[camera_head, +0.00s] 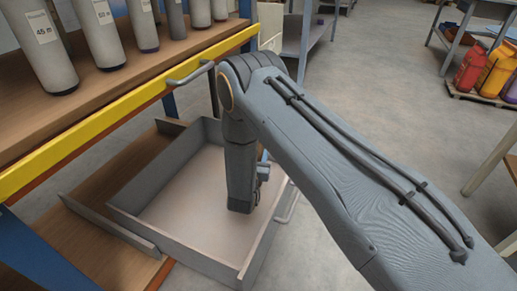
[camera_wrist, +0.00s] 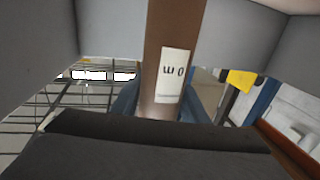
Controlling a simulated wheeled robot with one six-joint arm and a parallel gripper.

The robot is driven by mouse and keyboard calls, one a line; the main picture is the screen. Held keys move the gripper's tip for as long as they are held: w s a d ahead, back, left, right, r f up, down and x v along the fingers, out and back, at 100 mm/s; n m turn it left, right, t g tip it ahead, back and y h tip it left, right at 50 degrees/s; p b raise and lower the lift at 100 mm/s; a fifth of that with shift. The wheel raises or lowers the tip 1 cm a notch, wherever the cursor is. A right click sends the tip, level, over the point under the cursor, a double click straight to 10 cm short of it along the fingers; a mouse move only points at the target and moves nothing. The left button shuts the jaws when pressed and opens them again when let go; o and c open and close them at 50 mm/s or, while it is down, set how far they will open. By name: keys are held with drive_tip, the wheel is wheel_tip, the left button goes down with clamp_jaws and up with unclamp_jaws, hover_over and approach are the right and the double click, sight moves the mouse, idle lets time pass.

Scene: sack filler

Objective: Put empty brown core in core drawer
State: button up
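A brown core (camera_wrist: 172,30) with a white label reading "0 m" upside down fills the middle of the wrist view. My gripper (camera_wrist: 160,105) has its bluish fingers on both sides of the core and appears closed on it; the dark gripper body hides the core's lower part. In the head view, my wrist points down into an open grey drawer (camera_head: 155,251), over its bare floor. Whether the core touches the drawer floor cannot be seen.
A shelf with a yellow front beam (camera_head: 95,132) and a grey handle stands at the left, above the drawer. Several grey rolls (camera_head: 103,35) with labels stand on it. Open floor lies behind.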

drive_tip(key=shift+o, duration=1.2)
drive_tip(key=s+a+p, duration=0.1)
drive_tip(key=s+p, duration=0.3)
drive_tip(key=s, duration=0.8)
drive_tip(key=shift+a+r+p, duration=0.15)
drive_tip(key=shift+a+p, duration=0.2)
